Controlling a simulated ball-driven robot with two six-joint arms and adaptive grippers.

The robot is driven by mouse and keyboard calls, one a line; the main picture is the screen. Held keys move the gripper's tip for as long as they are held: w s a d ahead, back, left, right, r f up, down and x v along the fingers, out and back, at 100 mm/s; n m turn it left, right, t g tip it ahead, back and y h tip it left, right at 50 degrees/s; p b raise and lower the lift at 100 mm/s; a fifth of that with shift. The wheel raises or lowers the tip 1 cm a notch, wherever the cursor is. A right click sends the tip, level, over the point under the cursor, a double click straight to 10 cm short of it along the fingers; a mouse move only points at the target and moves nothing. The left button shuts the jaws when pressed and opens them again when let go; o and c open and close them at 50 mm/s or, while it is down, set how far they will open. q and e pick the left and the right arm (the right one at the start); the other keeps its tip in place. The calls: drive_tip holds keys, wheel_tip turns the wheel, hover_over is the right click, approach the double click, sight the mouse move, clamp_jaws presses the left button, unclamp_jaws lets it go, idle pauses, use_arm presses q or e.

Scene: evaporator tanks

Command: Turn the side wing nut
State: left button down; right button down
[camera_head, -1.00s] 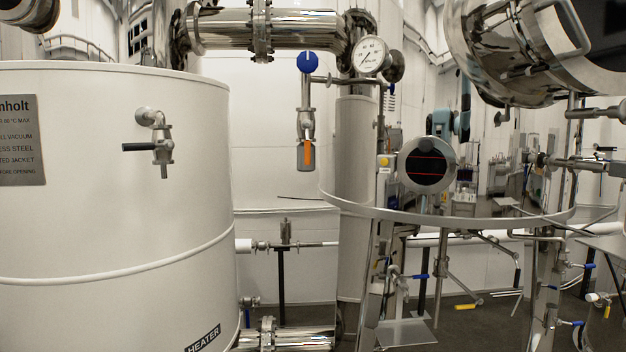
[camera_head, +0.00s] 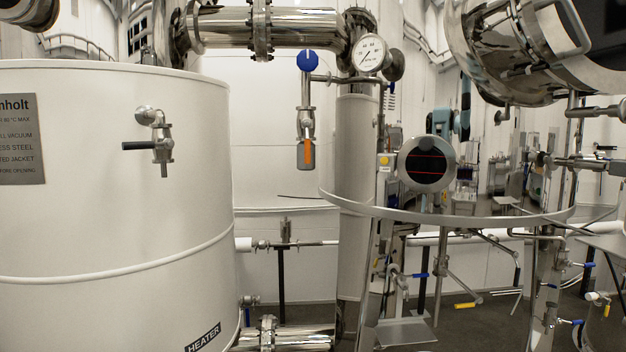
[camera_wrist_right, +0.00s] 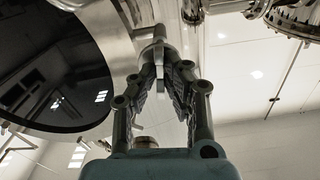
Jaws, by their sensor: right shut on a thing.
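In the right wrist view, my right gripper (camera_wrist_right: 161,62) points up at the underside of shiny steel equipment. Its two dark fingers are closed around a small metal part, which I take to be the side wing nut (camera_wrist_right: 159,46). The fingers hide much of its shape, so I cannot tell which way its wings are turned. A steel stem or cap shows just above the fingertips. In the head view I cannot make out the wing nut or the right fingertips. My left gripper is in neither view.
A large round dark glass (camera_wrist_right: 50,70) lies left of the gripper. In the head view, a white tank (camera_head: 100,220) with a sampling valve (camera_head: 160,140) fills the left. A pressure gauge (camera_head: 370,54) and a polished vessel (camera_head: 510,50) are at upper middle and right. A curved rail (camera_head: 450,219) crosses the middle.

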drive_tip(key=shift+f+n, duration=0.15)
drive_tip(key=shift+n, duration=0.65)
drive_tip(key=shift+n, duration=1.1)
drive_tip(key=shift+n, duration=0.8)
drive_tip(key=c, duration=1.3)
unclamp_jaws()
